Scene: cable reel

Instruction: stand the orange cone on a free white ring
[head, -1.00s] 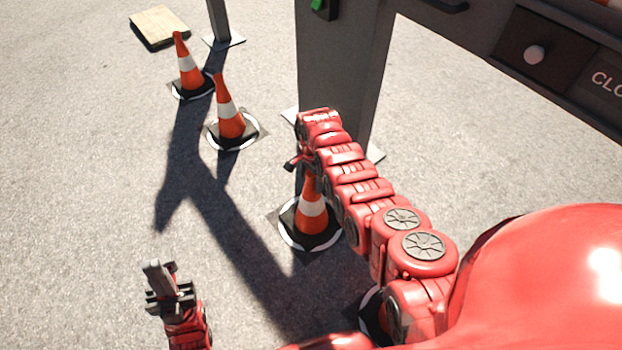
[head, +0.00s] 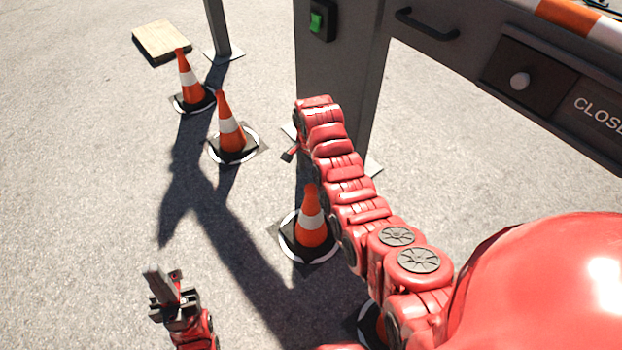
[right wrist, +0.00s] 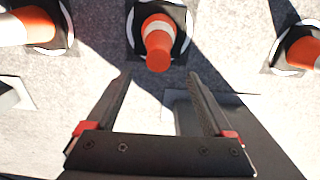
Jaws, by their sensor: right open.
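Several orange cones with white bands stand upright on black bases over white rings: a far one (head: 189,84), a second (head: 229,130), a nearer one (head: 311,222) beside my right arm, and one (head: 373,318) mostly hidden behind that arm. My right gripper (right wrist: 160,88) is open and empty in the right wrist view, with a cone (right wrist: 158,42) just beyond its fingertips. Parts of two more cones show at that view's left (right wrist: 38,27) and right (right wrist: 302,48). My left gripper (head: 165,285) is low at the left, apart from every cone. I see no empty white ring.
A grey post (head: 335,70) with a green switch (head: 316,22) stands beyond my right arm. It joins a grey panel (head: 450,60) with a handle and knob. A wooden board (head: 161,42) lies at the far left. The pavement left of the cones is clear.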

